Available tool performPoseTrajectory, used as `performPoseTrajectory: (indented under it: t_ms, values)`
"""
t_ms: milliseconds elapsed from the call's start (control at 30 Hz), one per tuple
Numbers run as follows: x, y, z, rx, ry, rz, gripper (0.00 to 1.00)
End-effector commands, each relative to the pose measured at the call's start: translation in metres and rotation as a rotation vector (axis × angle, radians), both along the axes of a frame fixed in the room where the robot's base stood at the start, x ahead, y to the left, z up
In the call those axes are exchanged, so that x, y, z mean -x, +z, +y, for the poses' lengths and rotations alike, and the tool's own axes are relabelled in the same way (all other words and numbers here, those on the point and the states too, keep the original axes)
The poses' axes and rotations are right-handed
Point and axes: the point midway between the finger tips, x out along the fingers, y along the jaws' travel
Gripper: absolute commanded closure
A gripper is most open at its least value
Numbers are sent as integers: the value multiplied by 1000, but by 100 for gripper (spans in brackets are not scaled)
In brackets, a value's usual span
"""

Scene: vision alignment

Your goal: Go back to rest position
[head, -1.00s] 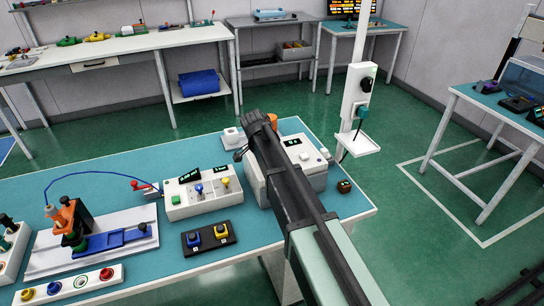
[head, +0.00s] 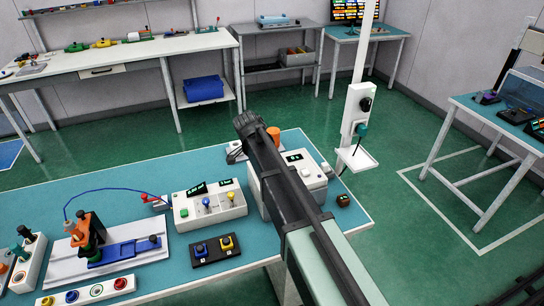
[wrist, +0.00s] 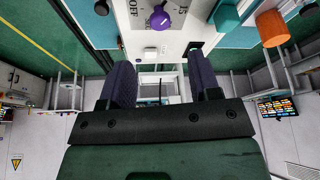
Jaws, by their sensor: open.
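My arm reaches up from the lower right in the head view, over the right part of the teal-topped workbench (head: 160,210). The fingers of my gripper cannot be made out in the head view. In the wrist view, the two dark ribbed fingers of my gripper (wrist: 168,85) stand apart with nothing between them. A white panel with a purple knob (wrist: 160,20) and an orange cylinder (wrist: 272,27) lie beyond the fingers there.
On the bench are a white control box (head: 210,203), a black two-button box (head: 215,249), a blue and orange fixture (head: 120,250) and a button strip (head: 88,292). A white box (head: 308,170) sits beside my arm. A white post (head: 356,120) stands behind.

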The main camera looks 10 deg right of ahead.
Motion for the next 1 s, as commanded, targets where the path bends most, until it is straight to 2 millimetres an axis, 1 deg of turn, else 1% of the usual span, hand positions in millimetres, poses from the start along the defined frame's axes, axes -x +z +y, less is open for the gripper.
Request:
performPoseTrajectory:
  t_ms: [33, 67, 533, 600, 667, 733, 767, 800, 867, 900, 967, 1000]
  values:
    - [2, 16, 3, 0, 1, 0, 43]
    - [2, 18, 4, 0, 1, 0, 43]
    - [3, 15, 6, 2, 10, 4, 43]
    - [3, 15, 7, 12, 80, 33, 43]
    - [10, 14, 9, 13, 207, 91, 43]
    - [43, 10, 11, -6, 433, 187, 43]
    - [65, 8, 9, -22, 546, 231, 43]
    - [98, 4, 5, -50, 702, 286, 43]
    - [153, -2, -5, -103, 926, 344, 43]
    - [185, -5, -10, -136, 1044, 364, 43]
    - [223, -8, -17, -177, 1155, 370, 43]
    - [242, -10, -21, -199, 1182, 366, 43]
